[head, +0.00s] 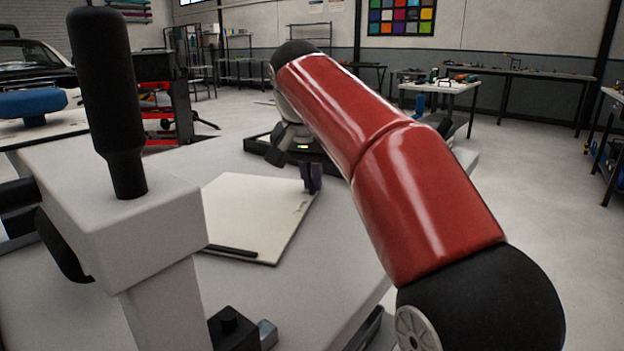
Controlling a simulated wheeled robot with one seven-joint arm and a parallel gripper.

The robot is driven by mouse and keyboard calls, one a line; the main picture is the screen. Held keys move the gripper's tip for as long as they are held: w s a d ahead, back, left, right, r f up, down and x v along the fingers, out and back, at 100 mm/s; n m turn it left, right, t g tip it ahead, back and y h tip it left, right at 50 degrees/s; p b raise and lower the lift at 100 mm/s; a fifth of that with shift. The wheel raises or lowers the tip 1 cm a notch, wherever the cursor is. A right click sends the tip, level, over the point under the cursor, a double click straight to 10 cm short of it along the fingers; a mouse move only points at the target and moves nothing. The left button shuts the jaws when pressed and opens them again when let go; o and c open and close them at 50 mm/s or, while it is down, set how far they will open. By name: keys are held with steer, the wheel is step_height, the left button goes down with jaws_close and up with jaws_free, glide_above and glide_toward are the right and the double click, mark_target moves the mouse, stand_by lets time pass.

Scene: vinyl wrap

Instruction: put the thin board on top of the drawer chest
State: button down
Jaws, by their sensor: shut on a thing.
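The thin board (252,212) is a flat cream panel with a small slot near its right edge and a dark strip along its near edge. It lies flat on or just above a pale, broad surface (300,300); I cannot tell whether it touches. My gripper (312,180) is shut on the board's far right edge, with its dark purple fingers showing there. The gripper body behind is dark with a small green light. A red and black unit (160,105) stands at the back left. I cannot tell whether it is the drawer chest, and no other clear drawer chest shows.
My red arm crosses the middle and hides part of the room. A blue padded item (32,103) lies on a table at the far left. A white-topped table (445,86) with tools stands at the back right. The grey floor (540,180) at the right is open.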

steer(key=shift+f, duration=0.1)
steer(key=c, duration=1.6)
jaws_free()
